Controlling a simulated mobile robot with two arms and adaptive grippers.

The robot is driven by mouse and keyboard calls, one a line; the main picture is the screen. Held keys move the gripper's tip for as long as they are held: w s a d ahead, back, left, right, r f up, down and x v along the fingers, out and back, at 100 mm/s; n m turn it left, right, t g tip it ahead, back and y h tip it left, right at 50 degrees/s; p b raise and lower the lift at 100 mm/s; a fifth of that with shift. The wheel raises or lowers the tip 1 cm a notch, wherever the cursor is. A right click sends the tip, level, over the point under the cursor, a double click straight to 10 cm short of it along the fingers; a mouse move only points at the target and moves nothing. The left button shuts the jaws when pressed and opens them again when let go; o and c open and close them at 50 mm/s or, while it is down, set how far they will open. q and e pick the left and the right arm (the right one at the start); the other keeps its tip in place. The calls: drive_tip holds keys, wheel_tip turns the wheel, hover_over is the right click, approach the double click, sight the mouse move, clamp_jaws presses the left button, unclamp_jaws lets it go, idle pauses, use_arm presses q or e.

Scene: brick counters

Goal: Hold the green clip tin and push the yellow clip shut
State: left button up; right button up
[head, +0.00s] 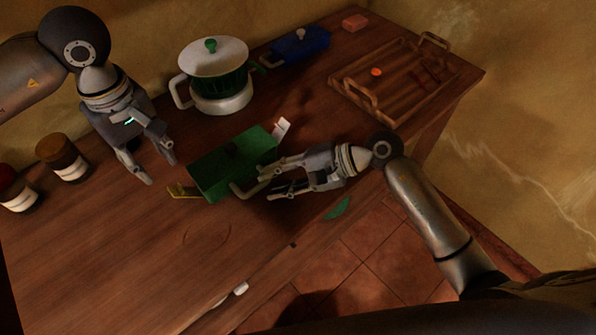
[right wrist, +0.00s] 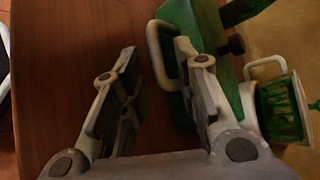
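The green clip tin (head: 222,178) stands on the counter, with a dark knob on its lid. The yellow clip (head: 182,191) sticks outward from its left end. A white clip (head: 281,129) stands out, tilted up, at its right end. A pale loop handle (head: 245,190) is on the front side. My right gripper (head: 268,184) is open at this handle. In the right wrist view the handle (right wrist: 153,58) lies between the spread fingers, with no visible grip on it. My left gripper (head: 160,172) is open and empty, left of the tin, above the yellow clip.
A white and green pot (head: 218,92) and a blue tin (head: 300,48) stand behind. A wooden tray (head: 347,100) is at the back right. Two jars (head: 64,160) (head: 18,192) stand at the left. A green flat piece (head: 338,208) is at the front edge. The front-left counter is clear.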

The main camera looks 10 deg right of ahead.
sight(263, 185)
drive_tip(key=shift+x, duration=1.6)
clamp_jaws()
